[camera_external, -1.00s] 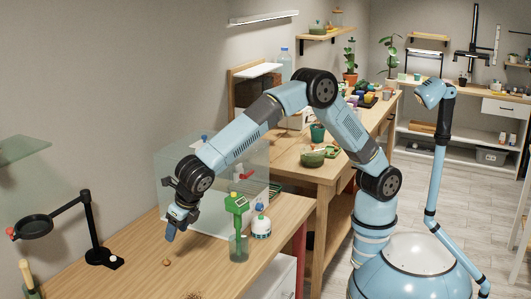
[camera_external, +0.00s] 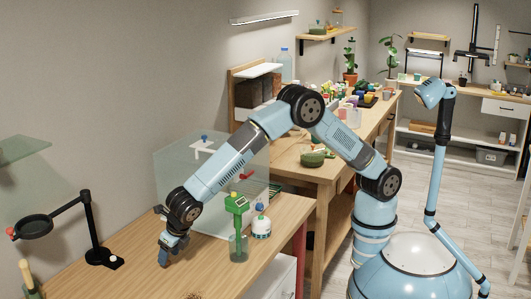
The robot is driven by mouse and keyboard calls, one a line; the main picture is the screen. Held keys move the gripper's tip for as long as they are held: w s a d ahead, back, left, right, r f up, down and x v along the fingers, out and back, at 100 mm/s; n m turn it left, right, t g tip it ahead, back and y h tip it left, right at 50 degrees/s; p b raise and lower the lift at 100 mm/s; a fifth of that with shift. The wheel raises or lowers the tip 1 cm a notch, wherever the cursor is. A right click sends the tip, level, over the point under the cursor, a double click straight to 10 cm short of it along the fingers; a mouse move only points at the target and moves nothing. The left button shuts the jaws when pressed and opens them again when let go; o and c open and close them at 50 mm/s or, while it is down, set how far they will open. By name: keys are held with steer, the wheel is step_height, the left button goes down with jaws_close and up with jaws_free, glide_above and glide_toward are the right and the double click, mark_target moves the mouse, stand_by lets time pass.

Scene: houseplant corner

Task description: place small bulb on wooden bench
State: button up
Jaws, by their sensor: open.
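The wooden bench (camera_external: 125,284) fills the lower left of the view. My gripper (camera_external: 164,263) is open and points down at its top, close to the surface.
A magnifier on a black stand (camera_external: 90,230) is left of my gripper. A clear glass box (camera_external: 170,160) stands behind my arm.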

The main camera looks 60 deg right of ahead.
steer(key=shift+x, duration=1.15)
jaws_close()
